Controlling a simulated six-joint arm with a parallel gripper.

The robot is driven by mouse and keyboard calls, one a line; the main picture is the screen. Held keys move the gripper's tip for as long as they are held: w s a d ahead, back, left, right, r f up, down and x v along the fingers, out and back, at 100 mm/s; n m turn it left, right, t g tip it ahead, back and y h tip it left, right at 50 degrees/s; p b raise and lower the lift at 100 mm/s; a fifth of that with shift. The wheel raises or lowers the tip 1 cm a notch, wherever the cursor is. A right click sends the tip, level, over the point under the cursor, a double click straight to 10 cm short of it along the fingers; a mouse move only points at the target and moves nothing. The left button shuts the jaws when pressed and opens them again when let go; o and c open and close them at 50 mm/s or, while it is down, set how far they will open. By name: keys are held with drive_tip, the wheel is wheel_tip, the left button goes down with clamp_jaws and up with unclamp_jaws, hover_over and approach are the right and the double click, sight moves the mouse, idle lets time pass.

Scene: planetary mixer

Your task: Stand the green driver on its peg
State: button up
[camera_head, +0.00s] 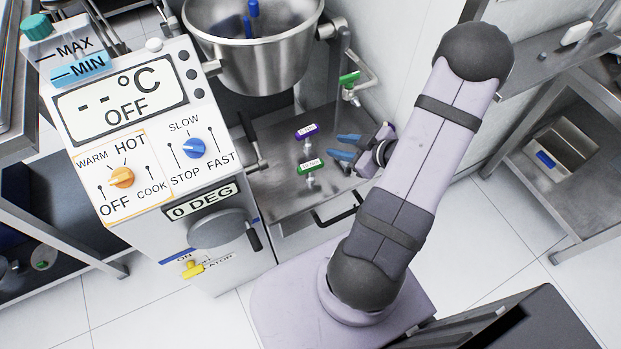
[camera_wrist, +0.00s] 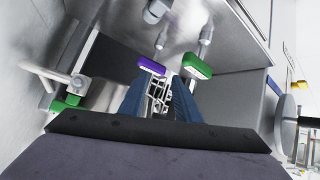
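I cannot make out a thing that is clearly the green driver, nor a peg for it. Green things in the head view are a labelled handle (camera_head: 310,166) on a metal stem over the steel deck, a valve handle (camera_head: 349,78) on a bent pipe, and a cap (camera_head: 36,27) at the top left. My gripper (camera_head: 342,146) has blue fingers and is open and empty over the deck, right of the labelled handles. In the wrist view the gap between my fingers (camera_wrist: 160,98) lies below the purple handle and the labelled green handle (camera_wrist: 197,66).
The purple handle (camera_head: 307,131) stands behind the labelled green one. A steel bowl (camera_head: 255,60) hangs above the deck (camera_head: 270,195). The control panel (camera_head: 130,130) stands on the left. A steel bin (camera_head: 560,150) with a blue item sits on the right bench.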

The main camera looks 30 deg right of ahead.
sight(312, 174)
drive_tip(key=s+a+f+t+y+b, duration=0.1)
drive_tip(key=b, duration=0.1)
drive_tip(key=s+a+f+t+y+b, duration=0.1)
drive_tip(key=f+b, duration=0.1)
drive_tip(key=s+a+f+t+y+b, duration=0.1)
drive_tip(key=s+f+y+b, duration=0.1)
drive_tip(key=shift+s+a+f+t, duration=0.1)
drive_tip(key=shift+a+f+t, duration=0.1)
drive_tip(key=shift+a+t, duration=0.1)
drive_tip(key=f+t+b, duration=0.1)
drive_tip(key=f+b, duration=0.1)
drive_tip(key=a+f+b, duration=0.1)
drive_tip(key=f+b, duration=0.1)
drive_tip(key=f+m+t+b, duration=0.1)
drive_tip(key=f+b, duration=0.1)
drive_tip(key=shift+s+a+t+y, duration=0.3)
drive_tip(key=shift+d+r+b+x, duration=0.1)
drive_tip(key=shift+r+b+x, duration=0.05)
drive_tip(key=shift+x, duration=1.65)
drive_tip(key=shift+d+r+b+x, duration=0.1)
drive_tip(key=shift+d+b+x, duration=0.05)
drive_tip(key=shift+x, duration=1.7)
drive_tip(key=shift+w, duration=0.1)
drive_tip(key=shift+c, duration=0.6)
clamp_jaws()
